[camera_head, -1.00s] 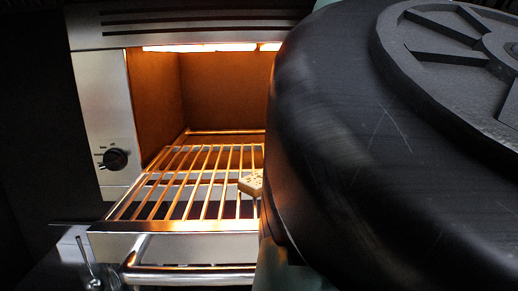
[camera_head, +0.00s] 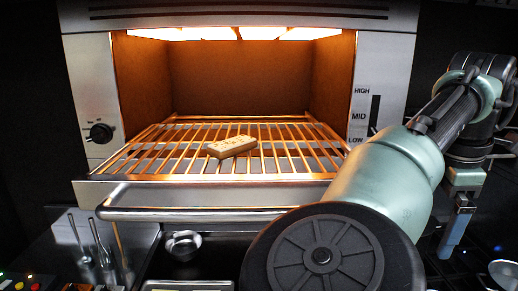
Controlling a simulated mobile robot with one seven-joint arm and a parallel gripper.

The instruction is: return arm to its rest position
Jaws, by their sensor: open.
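My arm reaches across the right side of the head view, with a large dark round joint at the front and a pale green link behind it. My gripper (camera_head: 453,240) hangs downward at the far right, to the right of the oven and well apart from the rack. It is open, and nothing shows between its fingers. They are seen nearly edge-on and partly overlap.
A lit grill oven (camera_head: 240,85) stands ahead. A wire rack (camera_head: 180,162) carries a piece of toast (camera_head: 231,146). A front handle bar (camera_head: 200,214) sticks out. Utensils (camera_head: 101,243) stand lower left, and a small metal cup (camera_head: 183,245) sits below the handle.

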